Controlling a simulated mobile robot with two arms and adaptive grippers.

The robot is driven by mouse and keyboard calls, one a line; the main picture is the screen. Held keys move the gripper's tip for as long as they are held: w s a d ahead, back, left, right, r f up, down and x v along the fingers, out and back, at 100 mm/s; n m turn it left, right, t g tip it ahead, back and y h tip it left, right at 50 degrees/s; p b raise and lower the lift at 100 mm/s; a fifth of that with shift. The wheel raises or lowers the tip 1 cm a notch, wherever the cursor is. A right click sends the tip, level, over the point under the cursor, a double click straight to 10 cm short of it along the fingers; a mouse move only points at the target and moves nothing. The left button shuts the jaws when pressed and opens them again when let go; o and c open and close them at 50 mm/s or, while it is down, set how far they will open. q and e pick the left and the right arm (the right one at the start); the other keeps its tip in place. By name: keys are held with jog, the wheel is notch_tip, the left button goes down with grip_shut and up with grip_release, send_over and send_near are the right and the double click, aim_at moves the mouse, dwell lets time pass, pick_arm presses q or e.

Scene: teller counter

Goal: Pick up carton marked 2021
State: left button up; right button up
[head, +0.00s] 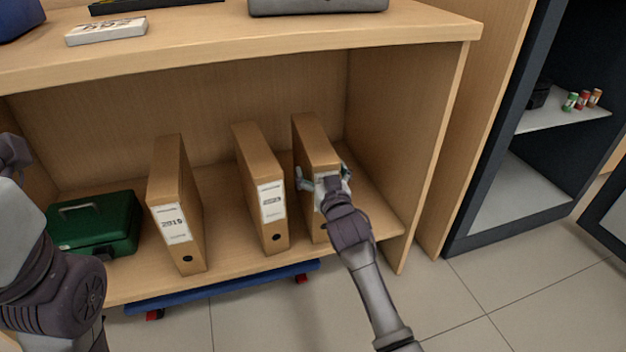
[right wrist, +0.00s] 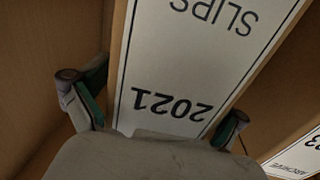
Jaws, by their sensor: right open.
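The carton marked 2021 is the right-hand one of three upright tan cartons on the lower shelf in the head view (head: 311,138). Its white label, with "2021" and "SLIPS" upside down, fills the middle of the right wrist view (right wrist: 180,60). My right gripper (head: 323,181) is at the carton's front face and covers most of the label in the head view. In the right wrist view the open fingers (right wrist: 157,108) stand one on each side of the carton. Contact cannot be told. My left arm shows at the left edge; its gripper is out of view.
Left of it stand a middle carton (head: 259,170) and a left carton (head: 172,187), then a green cash box (head: 96,224). The shelf's side wall (head: 385,130) is to the right. The counter top (head: 225,38) hangs above. A blue-edged platform (head: 215,288) is below.

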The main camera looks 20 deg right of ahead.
jog(key=c, duration=1.8)
jog(key=shift+r, duration=0.2)
jog(key=shift+r, duration=0.1)
